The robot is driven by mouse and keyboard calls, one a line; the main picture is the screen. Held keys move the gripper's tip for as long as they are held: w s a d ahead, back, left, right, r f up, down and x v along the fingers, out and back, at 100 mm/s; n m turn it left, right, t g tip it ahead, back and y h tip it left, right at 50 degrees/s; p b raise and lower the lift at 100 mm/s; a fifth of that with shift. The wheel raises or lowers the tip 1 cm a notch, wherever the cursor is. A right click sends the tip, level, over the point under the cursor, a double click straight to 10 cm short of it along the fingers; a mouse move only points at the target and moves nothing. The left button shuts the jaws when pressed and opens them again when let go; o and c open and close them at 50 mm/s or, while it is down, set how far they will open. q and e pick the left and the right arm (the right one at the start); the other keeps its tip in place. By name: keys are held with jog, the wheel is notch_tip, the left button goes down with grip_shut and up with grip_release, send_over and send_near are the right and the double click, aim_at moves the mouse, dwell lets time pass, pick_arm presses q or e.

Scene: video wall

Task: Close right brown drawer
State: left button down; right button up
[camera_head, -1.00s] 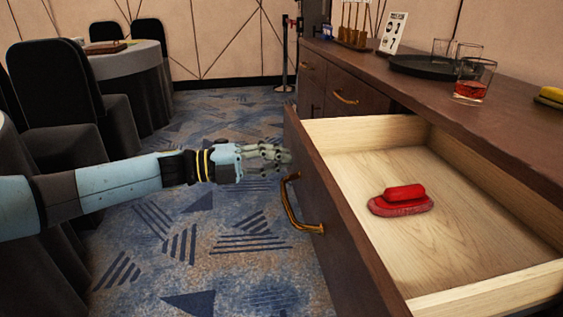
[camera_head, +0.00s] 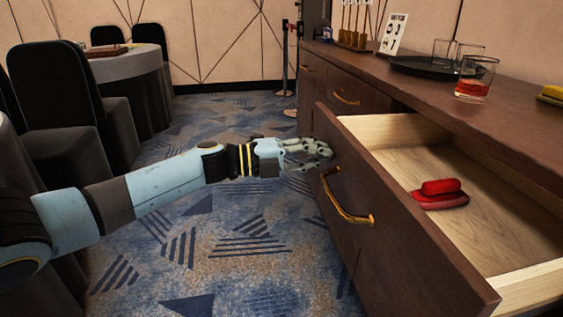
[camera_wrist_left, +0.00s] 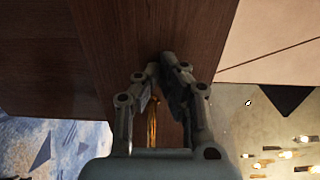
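The brown drawer (camera_head: 405,215) stands open at the right, its pale wooden inside showing. Its front carries a brass handle (camera_head: 345,200), which also shows in the left wrist view (camera_wrist_left: 152,125). My left gripper (camera_head: 325,152) is at the far end of the drawer front, above and beside the handle, not around it. In the left wrist view its fingertips (camera_wrist_left: 160,65) are close together against the brown wood, with nothing seen between them. It looks shut and seems to touch the front. My right gripper is not in view.
A red object (camera_head: 440,194) lies inside the drawer. The brown cabinet top (camera_head: 420,97) holds a black tray (camera_head: 425,67), glasses (camera_head: 475,78) and a sign (camera_head: 393,33). Black chairs (camera_head: 60,100) and a covered table (camera_head: 145,75) stand at the left. Patterned carpet (camera_head: 235,230) is clear between.

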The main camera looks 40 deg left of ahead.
pick_arm(q)
jog(key=b+x, duration=0.1)
jog(key=x, duration=1.3)
jog(key=shift+d, duration=0.1)
jog(key=b+x, duration=0.1)
jog(key=x, duration=0.4)
jog(key=shift+w+d+f, duration=0.1)
jog(key=shift+w+d, duration=0.35)
jog(key=shift+w, duration=0.1)
jog(key=shift+b, duration=0.3)
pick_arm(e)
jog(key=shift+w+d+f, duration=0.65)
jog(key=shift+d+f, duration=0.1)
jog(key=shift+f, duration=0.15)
pick_arm(q)
jog(key=shift+r, duration=0.3)
